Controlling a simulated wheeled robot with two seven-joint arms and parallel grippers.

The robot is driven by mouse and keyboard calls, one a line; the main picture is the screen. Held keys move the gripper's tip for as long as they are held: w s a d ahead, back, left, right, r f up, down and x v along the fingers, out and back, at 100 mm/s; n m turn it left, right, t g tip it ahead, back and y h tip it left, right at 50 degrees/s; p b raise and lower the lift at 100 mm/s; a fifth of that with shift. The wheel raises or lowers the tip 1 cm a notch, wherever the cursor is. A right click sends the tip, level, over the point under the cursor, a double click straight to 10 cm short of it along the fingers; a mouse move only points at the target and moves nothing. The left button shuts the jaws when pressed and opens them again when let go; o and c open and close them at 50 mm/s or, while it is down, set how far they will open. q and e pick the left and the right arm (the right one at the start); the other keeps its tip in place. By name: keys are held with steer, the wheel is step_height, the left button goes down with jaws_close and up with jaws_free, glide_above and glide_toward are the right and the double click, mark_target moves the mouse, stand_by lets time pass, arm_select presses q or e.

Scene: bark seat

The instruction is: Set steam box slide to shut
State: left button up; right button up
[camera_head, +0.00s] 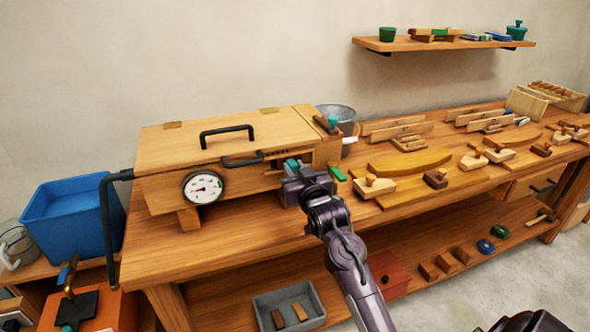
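The steam box (165,151) is a long wooden box lying on the workbench at the left. Its lid with a black handle (228,131) is down, and a round dial (203,187) is on its front. A teal knob (291,164) shows at the right part of the box front, below a row of dark marks; it may belong to the slide. My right gripper (297,180) is right at this knob, in front of the box. Its fingers are largely hidden, so I cannot tell whether it holds the knob. My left gripper is not in view.
A black pipe (108,220) runs down at the box's left end, beside a blue tub (68,215). A metal bucket (338,117) stands behind the right end. Wooden planes and a curved yellow board (410,160) lie right of my gripper. The bench front left of my arm is bare.

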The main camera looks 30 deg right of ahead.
mark_target(277, 164)
jaws_close()
steer(key=shift+a, duration=0.1)
steer(key=shift+w+a, duration=0.2)
steer(key=shift+a, duration=0.55)
steer(key=shift+w+a, duration=0.15)
steer(key=shift+a, duration=0.6)
steer(key=shift+o, duration=0.9)
jaws_free()
steer(key=shift+o, duration=1.4)
steer(key=shift+w+a, duration=0.1)
